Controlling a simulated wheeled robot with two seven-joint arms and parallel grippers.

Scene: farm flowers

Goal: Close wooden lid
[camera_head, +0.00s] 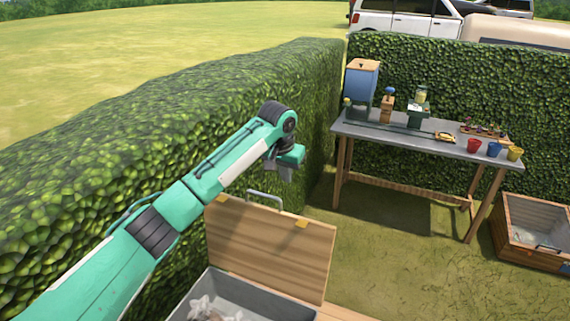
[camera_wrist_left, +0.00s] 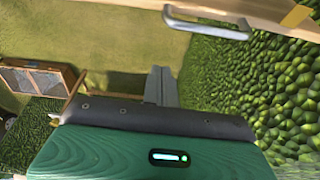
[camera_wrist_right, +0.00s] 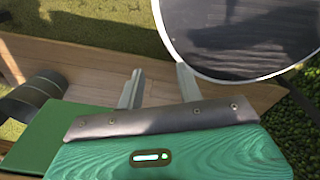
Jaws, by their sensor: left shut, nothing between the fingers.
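The wooden lid (camera_head: 272,250) stands raised at the back of a grey-lined box (camera_head: 262,306) in the head view. A metal handle (camera_head: 265,196) and yellow corner pieces are at its top edge. In the left wrist view, the handle (camera_wrist_left: 205,26) and the lid's edge (camera_wrist_left: 265,8) cross the top. My left gripper (camera_head: 279,173) is shut and empty, just above and behind the lid's top edge, apart from the handle. Its closed fingers (camera_wrist_left: 160,86) show in the left wrist view. My right gripper (camera_wrist_right: 158,84) is open and empty, outside the head view.
A tall hedge (camera_head: 130,165) runs close behind and left of the left arm. A table (camera_head: 400,137) with tools and colored pots stands at the back right. A wooden crate (camera_head: 530,256) is at the far right. A round dark disc (camera_wrist_right: 240,35) is near my right gripper.

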